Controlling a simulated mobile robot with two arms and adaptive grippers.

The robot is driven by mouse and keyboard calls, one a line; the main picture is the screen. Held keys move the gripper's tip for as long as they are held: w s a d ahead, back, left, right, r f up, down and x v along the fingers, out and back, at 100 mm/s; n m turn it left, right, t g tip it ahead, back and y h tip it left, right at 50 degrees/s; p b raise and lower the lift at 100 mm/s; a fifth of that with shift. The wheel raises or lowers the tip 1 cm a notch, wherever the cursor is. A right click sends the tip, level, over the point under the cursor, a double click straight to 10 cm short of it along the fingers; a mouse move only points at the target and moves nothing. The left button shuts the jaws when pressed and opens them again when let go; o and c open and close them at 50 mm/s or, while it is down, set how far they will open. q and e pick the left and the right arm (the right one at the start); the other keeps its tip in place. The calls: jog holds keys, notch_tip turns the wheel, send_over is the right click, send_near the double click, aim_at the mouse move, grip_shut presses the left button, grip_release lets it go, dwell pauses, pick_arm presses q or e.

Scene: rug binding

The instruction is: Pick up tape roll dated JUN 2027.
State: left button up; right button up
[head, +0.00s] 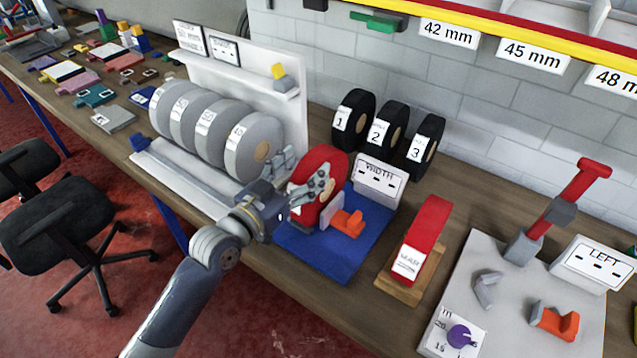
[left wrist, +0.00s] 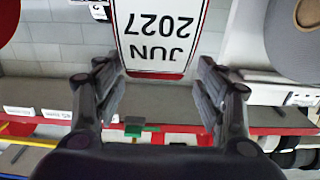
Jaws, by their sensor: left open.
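The tape roll (head: 326,162) is a red disc standing upright on a blue mat in the head view. In the left wrist view its white label (left wrist: 160,35) reads JUN 2027 upside down, with a red edge. My left gripper (head: 306,186) is open right at the roll, partly covering it in the head view. In the left wrist view its two fingers (left wrist: 160,85) are spread, with the lower end of the label between and just beyond their tips. Contact cannot be told. My right gripper is not in view.
An orange piece (head: 348,223) sits on the blue mat (head: 318,254) beside a WIDTH sign (head: 379,182). Grey rolls (head: 252,150) stand in a white rack to the left. Black numbered rolls (head: 353,120) stand behind.

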aim_at(312, 161)
pick_arm(q)
jog(key=shift+w+d+r+p, duration=0.25)
jog(key=shift+w+d+p, duration=0.05)
jog(key=p+x, duration=0.1)
jog(key=x, duration=0.2)
jog(key=shift+d, duration=0.25)
jog(key=shift+w+d+f, duration=0.2)
jog(key=shift+w+d, duration=0.05)
jog(key=shift+w, duration=0.1)
jog(key=shift+c, duration=1.1)
grip_shut()
jog(key=shift+r, duration=0.2)
